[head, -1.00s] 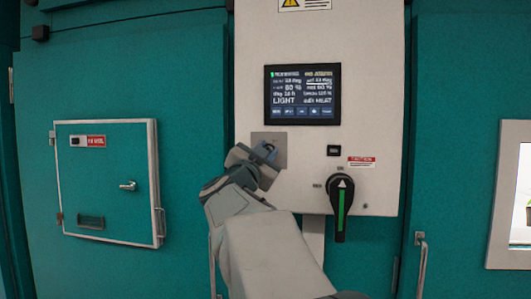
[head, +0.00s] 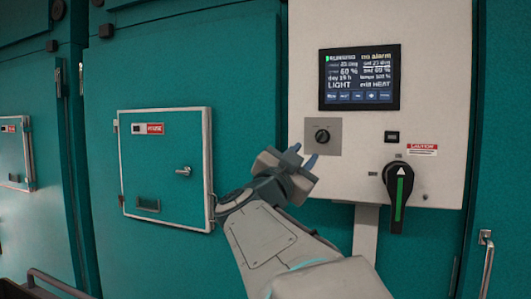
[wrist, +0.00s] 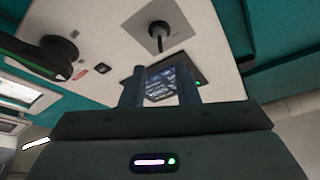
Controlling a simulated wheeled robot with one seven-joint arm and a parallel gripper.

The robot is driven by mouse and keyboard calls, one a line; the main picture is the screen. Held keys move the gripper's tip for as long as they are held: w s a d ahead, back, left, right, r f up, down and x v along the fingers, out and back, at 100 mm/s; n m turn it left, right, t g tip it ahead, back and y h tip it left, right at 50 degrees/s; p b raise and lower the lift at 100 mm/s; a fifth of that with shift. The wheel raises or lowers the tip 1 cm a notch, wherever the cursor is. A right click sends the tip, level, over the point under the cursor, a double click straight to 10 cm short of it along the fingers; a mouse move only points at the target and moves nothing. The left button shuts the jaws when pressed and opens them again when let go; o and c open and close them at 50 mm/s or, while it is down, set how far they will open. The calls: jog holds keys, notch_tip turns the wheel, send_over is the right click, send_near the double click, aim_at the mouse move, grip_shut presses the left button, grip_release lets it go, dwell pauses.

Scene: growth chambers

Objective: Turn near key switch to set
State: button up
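The key switch (head: 322,136) is a small dark round part on a square grey plate on the white control panel, below the screen. It is uncovered in the head view, but its setting is too small to read. In the wrist view the key switch (wrist: 158,31) sticks out from its plate near the top.
The panel has a lit screen (head: 360,78) and a large black rotary handle with a green stripe (head: 399,198) at lower right. A small framed teal door (head: 165,168) with a handle is left of the panel. A grey rail (head: 58,283) is at lower left.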

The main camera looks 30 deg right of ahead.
jog(key=shift+v, duration=1.55)
